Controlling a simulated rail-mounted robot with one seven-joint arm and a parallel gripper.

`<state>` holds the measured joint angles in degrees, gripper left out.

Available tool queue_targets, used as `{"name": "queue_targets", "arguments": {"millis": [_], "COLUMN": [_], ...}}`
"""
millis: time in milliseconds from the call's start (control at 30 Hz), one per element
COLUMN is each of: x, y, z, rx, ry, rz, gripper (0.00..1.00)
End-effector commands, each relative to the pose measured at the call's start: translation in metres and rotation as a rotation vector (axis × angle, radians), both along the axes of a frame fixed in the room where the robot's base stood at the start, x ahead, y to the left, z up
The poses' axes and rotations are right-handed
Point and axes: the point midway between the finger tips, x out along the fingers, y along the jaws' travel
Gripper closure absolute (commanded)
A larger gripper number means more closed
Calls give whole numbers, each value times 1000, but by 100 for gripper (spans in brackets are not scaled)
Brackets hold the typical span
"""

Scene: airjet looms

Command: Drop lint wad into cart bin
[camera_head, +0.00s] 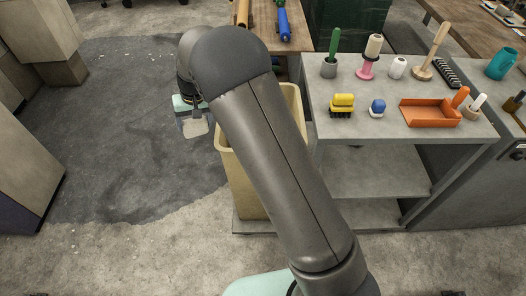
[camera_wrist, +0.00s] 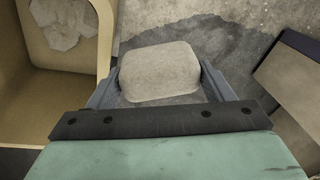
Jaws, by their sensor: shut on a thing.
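The lint wad (camera_wrist: 160,72) is a pale grey, rounded lump held between the two fingers of my gripper (camera_wrist: 158,84). In the head view the wad (camera_head: 195,128) hangs below my gripper (camera_head: 194,115), left of the cart bin. The cart bin (camera_head: 233,172) is a tall tan open box, partly hidden behind my arm. In the wrist view the bin (camera_wrist: 104,40) is at the left, its rim beside my left finger. The wad is outside the bin's opening, over the floor. Pale crumpled material (camera_wrist: 63,22) lies inside the bin.
A wooden bench (camera_head: 268,22) stands behind. The dark floor patch (camera_head: 120,120) at left is clear.

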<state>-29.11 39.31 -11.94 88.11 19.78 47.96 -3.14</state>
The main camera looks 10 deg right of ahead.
Motion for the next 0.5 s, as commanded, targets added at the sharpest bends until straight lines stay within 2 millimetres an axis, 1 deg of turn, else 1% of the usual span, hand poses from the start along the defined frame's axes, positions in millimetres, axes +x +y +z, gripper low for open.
{"name": "queue_targets", "arguments": {"millis": [33, 100, 167, 367, 400, 467, 500], "x": [9, 19, 28, 49, 52, 57, 60], "y": [-6, -17, -32, -98, -113, -137, -153], "z": [17, 31, 38, 34, 32, 31, 30], "rx": [0, 0, 0, 2, 0, 2, 1], "ry": [-4, -3, -1, 3, 3, 2, 1], "rz": [-42, -101, -139, -188, -194, -207, -213], "gripper": [47, 47, 47, 47, 47, 47, 47]}}
